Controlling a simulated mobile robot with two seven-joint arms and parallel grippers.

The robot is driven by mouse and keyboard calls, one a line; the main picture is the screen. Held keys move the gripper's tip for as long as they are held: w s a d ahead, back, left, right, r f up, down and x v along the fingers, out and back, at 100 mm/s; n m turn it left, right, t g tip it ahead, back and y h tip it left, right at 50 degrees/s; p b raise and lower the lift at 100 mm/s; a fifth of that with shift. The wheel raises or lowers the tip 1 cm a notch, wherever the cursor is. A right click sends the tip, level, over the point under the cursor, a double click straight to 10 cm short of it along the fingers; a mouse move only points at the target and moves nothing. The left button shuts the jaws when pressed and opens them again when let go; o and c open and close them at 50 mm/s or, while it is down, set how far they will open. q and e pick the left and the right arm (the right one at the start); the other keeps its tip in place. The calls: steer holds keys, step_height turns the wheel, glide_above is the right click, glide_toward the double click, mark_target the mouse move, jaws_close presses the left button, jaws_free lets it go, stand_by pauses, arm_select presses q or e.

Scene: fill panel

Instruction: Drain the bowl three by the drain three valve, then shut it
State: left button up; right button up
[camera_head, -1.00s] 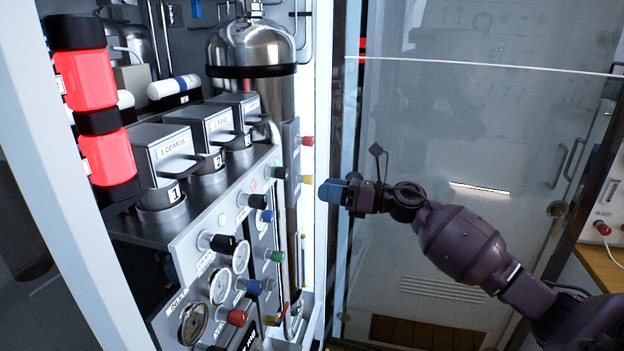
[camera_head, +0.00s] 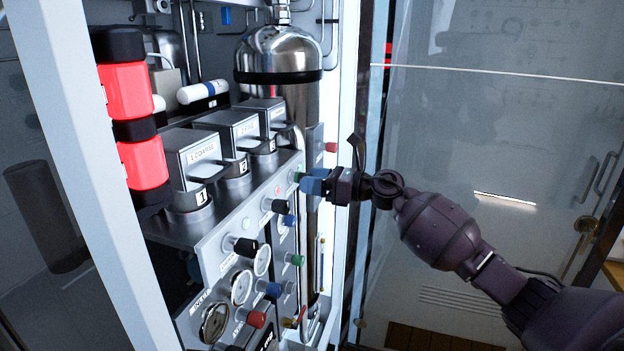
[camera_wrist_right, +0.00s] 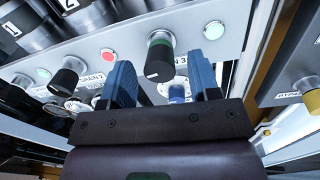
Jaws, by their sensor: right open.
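Three bowls with grey box-shaped tops stand in a row on the panel's shelf; bowl three (camera_head: 262,112) is farthest back, partly behind the others. A black knob with a green band (camera_wrist_right: 160,57) sticks out of the sloped panel face. My right gripper (camera_wrist_right: 162,82) is open, its blue fingers on either side of this knob, with no clear contact visible. In the head view the right gripper (camera_head: 312,183) is at the panel's upper edge, covering most of the knob. A label ending in "3" is partly visible beside the knob; the rest is hidden. My left gripper is not in view.
A blue knob (camera_wrist_right: 177,93) sits just below the green-banded one. A steel tank (camera_head: 281,60) stands behind. Right of the cabinet frame is a glass door (camera_head: 480,130).

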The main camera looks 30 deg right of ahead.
steer(key=shift+w+a, duration=0.15)
steer(key=shift+w, duration=0.05)
steer(key=shift+c, duration=0.4)
steer(key=c, duration=0.8)
steer(key=shift+c, duration=0.2)
